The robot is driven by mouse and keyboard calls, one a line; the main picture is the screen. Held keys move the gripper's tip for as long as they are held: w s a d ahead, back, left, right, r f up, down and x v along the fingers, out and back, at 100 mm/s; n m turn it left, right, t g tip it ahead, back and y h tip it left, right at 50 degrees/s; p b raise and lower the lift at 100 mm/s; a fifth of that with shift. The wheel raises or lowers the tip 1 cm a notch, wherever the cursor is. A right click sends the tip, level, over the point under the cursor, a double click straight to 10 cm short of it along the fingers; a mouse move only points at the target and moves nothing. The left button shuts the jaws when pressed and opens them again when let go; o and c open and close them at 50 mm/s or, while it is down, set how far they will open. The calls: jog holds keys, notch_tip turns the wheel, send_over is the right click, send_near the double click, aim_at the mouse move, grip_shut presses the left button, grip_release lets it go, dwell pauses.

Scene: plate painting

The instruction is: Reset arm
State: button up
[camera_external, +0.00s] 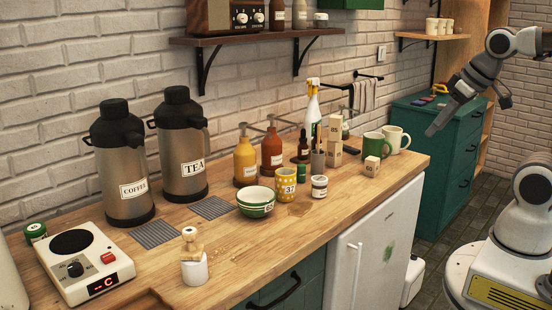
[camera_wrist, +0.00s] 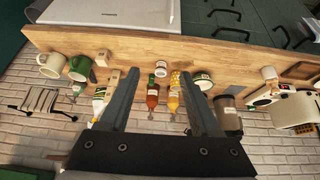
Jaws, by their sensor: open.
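My gripper (camera_external: 468,116) is raised at the upper right in the external view, in the air beyond the right end of the wooden counter. Its fingers are spread apart and point down and to the left. In the wrist view, the two dark fingers (camera_wrist: 160,74) stand wide apart with nothing held between them. The wrist view is upside down, with the counter (camera_wrist: 215,60) above the brick wall. The gripper touches nothing that I can see.
A green cabinet (camera_external: 450,150) stands behind my gripper.

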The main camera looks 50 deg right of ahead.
jog(key=shift+s+a+f, duration=0.2)
jog(key=shift+s+f, duration=0.2)
jog(key=shift+s, duration=0.05)
dwell(1.1)
